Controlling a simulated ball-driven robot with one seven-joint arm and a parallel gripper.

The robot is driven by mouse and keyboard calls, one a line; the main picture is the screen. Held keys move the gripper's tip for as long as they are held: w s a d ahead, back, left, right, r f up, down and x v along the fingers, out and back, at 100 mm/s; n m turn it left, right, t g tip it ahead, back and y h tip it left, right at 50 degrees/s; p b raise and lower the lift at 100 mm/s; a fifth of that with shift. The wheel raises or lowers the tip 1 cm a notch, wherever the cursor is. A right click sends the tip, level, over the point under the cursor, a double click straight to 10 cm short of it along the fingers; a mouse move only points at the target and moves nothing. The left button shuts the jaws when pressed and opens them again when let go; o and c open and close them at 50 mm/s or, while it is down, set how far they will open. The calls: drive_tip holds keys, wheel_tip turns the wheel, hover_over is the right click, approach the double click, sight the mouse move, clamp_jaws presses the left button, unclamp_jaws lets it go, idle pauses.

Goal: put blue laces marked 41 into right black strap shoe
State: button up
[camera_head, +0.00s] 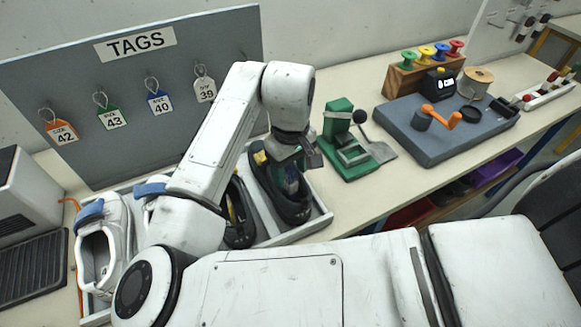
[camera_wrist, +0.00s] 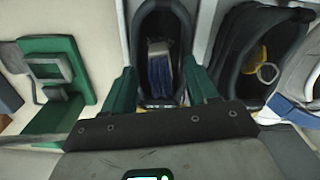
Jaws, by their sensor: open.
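The right black strap shoe (camera_head: 298,212) stands in the right part of a white tray, and its opening faces my wrist camera (camera_wrist: 146,28). A bundle of blue laces with a pale band (camera_wrist: 160,72) lies inside the shoe; any 41 marking is not readable. My gripper (camera_head: 290,170) is above this shoe, pointing down. In the wrist view its two green fingers (camera_wrist: 160,82) are apart, one on each side of the laces. I cannot tell whether either finger touches the shoe. The other black shoe (camera_head: 240,228) is beside it, with something yellow inside (camera_wrist: 265,68).
White shoes with blue straps (camera_head: 88,214) stand at the left. A grey TAGS board (camera_head: 80,75) with hanging size tags rises behind. A green press (camera_head: 345,145) stands right of the tray (camera_head: 322,222).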

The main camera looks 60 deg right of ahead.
wheel_tip(320, 180, up, 11)
idle(0.6)
drive_tip(key=shift+f, duration=0.15)
idle(0.5)
